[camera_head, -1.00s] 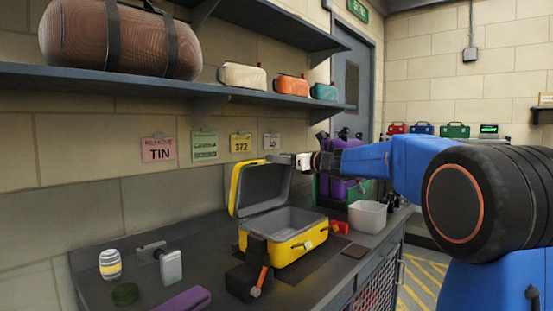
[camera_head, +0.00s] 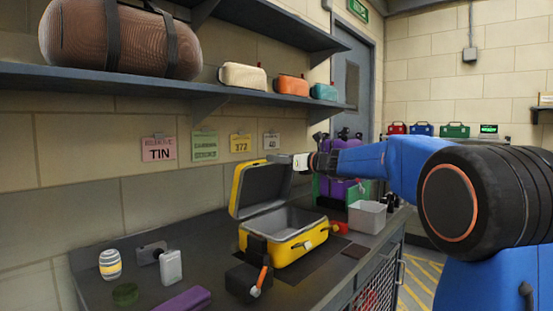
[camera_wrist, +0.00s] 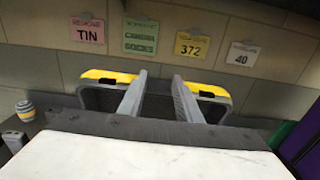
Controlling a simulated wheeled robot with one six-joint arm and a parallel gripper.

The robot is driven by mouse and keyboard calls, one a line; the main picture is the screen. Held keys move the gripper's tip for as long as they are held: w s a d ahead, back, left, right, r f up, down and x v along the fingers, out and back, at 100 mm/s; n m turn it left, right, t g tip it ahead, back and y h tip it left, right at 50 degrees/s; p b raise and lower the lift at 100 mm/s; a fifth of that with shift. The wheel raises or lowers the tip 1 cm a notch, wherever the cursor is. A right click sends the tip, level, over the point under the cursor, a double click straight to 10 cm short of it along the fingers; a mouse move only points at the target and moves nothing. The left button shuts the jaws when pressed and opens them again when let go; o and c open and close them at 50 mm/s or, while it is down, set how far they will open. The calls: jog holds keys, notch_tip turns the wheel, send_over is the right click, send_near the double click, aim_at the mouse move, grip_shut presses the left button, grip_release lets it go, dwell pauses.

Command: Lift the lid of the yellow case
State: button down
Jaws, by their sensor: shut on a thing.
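The yellow case (camera_head: 285,248) stands on the dark bench with its grey inside showing. Its lid (camera_head: 236,190) is raised and tilts back toward the wall, hinged at the back. My gripper (camera_head: 284,160) is at the upper right edge of the lid. In the wrist view the two fingers of my gripper (camera_wrist: 155,100) straddle the lid (camera_wrist: 108,76), whose yellow rim shows on both sides of them. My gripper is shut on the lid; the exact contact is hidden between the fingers.
A black block with an orange handle (camera_head: 262,276) stands before the case. A white bin (camera_head: 367,217) is to its right. A shelf (camera_head: 200,88) runs above.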

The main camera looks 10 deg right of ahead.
jog(key=c, duration=1.3)
grip_release()
jog(key=shift+f, duration=0.1)
jog(key=v, duration=1.7)
jog(key=shift+s+d, duration=0.1)
jog(key=shift+s, duration=0.05)
